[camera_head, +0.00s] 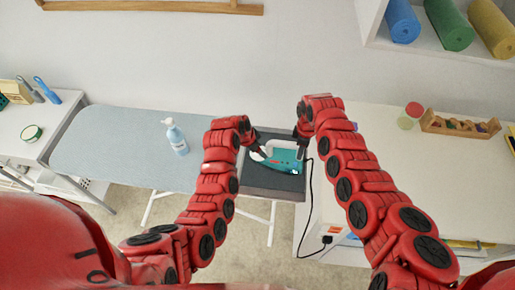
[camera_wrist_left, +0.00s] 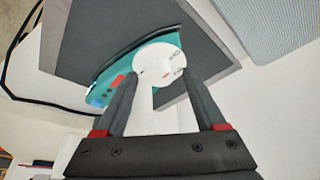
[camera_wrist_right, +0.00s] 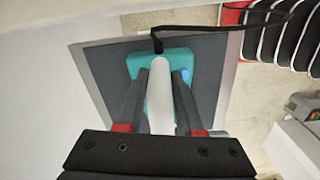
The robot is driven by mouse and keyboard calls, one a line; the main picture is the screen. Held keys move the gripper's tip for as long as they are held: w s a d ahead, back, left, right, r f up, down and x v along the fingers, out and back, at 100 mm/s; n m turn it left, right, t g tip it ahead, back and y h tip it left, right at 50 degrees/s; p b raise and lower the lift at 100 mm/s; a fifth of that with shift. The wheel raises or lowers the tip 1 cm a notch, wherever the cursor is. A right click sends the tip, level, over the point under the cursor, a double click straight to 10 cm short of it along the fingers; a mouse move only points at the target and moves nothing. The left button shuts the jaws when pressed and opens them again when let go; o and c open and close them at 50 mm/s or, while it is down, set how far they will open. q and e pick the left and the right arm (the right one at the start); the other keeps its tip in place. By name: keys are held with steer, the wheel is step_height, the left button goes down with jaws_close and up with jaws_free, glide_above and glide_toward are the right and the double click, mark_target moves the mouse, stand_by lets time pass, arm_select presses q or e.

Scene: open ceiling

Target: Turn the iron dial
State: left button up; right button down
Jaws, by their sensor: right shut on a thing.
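The teal iron (camera_head: 286,157) with a white handle lies on a dark rest pad (camera_head: 262,181) at the end of the ironing board. Its round white dial (camera_wrist_left: 160,62) has small dark marks and faces the left wrist view. My left gripper (camera_head: 257,152) is at the iron's left end. Its fingers (camera_wrist_left: 163,80) are apart, with the dial between and just beyond their tips; contact is unclear. My right gripper (camera_head: 301,146) is at the other end, shut on the white handle (camera_wrist_right: 160,95), which runs between its fingers (camera_wrist_right: 160,80).
A blue-white spray bottle (camera_head: 176,136) stands on the grey ironing board (camera_head: 120,145) at left. A black cord (camera_head: 310,205) hangs from the iron down beside the white counter (camera_head: 400,160). A wooden tray (camera_head: 460,125) sits on that counter at right.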

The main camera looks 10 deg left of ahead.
arm_select(q)
steer(key=v, duration=0.7)
steer(key=shift+a+r, duration=0.15)
steer(key=shift+r, duration=0.05)
steer(key=shift+s, duration=0.1)
arm_select(e)
steer(key=shift+c, duration=2.3)
jaws_free()
steer(key=shift+r, duration=0.1)
